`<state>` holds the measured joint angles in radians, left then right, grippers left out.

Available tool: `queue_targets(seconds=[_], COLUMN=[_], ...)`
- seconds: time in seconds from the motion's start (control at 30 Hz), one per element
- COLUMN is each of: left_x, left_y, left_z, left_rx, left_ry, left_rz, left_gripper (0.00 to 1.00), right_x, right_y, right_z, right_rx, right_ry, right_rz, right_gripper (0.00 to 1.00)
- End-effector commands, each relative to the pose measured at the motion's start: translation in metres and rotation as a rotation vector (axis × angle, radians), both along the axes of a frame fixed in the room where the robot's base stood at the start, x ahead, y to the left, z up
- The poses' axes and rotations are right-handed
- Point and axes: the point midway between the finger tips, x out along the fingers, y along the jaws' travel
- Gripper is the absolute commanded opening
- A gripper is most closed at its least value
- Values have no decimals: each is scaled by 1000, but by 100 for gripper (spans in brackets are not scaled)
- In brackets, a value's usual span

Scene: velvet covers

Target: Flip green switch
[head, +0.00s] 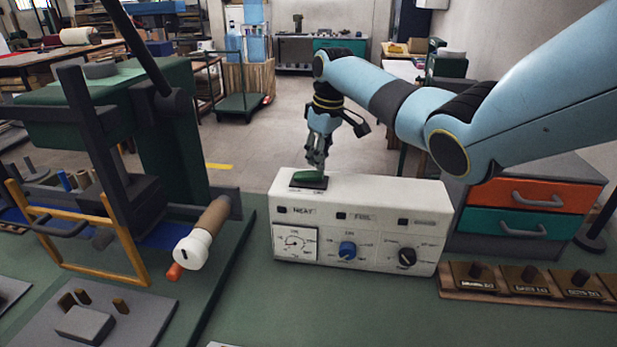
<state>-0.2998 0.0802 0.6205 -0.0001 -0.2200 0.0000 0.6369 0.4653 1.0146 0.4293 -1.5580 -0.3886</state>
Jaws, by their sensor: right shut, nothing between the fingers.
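The green switch (309,176) is a small green rocker in a dark base on the top of a white control box, near its left end. The white control box (390,199) stands on the green table and has a dial, a blue knob and a black knob on its front. My right gripper (318,168) points down at the green switch from above, its fingers shut and empty. The fingertips are at or just above the switch; I cannot tell whether they touch it. My left gripper is not in view.
A green press-like machine (165,130) with a white-and-brown handle (205,235) stands left of the box. Orange and teal drawers (530,194) stand behind right, and a wooden rack (535,284) lies at the right. The green table (330,300) is clear before the box.

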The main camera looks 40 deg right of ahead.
Motion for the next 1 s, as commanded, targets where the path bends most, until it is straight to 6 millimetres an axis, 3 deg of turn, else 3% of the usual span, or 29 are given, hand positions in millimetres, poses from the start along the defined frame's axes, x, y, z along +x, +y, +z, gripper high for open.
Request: queue_targets(seconds=[1.0], left_x=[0], left_y=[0], left_z=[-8], left_rx=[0], left_ry=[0], left_rz=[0], left_gripper=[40], right_x=[0], right_y=[0], right_z=[-16], right_rx=[0], right_ry=[0], right_rz=[0], right_gripper=[0])
